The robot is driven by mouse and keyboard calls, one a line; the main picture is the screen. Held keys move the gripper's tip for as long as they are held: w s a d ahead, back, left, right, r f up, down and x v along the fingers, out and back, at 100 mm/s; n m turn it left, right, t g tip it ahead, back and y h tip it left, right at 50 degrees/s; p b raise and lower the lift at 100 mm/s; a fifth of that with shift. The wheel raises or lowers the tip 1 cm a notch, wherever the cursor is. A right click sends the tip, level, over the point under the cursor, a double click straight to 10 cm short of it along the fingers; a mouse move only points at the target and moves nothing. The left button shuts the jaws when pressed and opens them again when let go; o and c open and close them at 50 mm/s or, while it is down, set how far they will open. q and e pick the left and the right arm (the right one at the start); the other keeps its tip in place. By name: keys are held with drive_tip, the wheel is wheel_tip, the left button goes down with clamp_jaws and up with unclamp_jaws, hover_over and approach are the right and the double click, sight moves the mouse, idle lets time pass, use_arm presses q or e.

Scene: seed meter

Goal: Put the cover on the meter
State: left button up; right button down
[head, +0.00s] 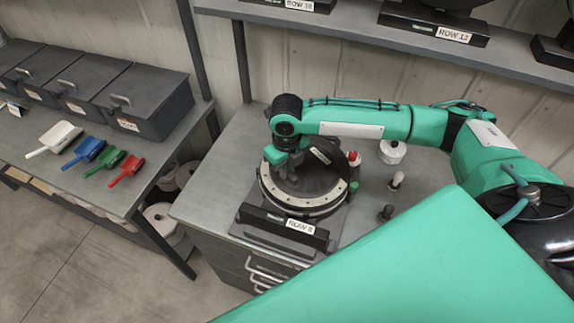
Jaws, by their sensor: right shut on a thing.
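The meter (320,207) sits on the metal bench as a round unit with a pale ring on a dark base, with a "ROW" label at its front. Its dark middle lies inside the ring. A dark round piece with a small light label, which looks like the cover (328,152), shows at the back of the ring and seems tilted. My right gripper (290,172) points down over the back left of the ring, shut on this dark piece. The fingertips are partly hidden, and I cannot tell if the piece touches the ring. My left gripper is not in view.
Right of the meter stand a red-topped item (354,158), a white round container (392,151) and two small knobs (396,180). A left bench holds dark bins (145,100) and several coloured scoops (86,150). A shelf (350,32) runs above. Bench left of the meter is clear.

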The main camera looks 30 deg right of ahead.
drive_tip(key=shift+p, duration=0.4)
idle(0.4)
idle(0.4)
drive_tip(key=c, duration=1.3)
unclamp_jaws()
drive_tip(key=shift+c, duration=0.3)
wheel_tip(320, 180, up, 5)
drive_tip(key=p, duration=0.5)
drive_tip(key=shift+r+p, duration=0.7)
drive_tip(key=shift+r, duration=1.5)
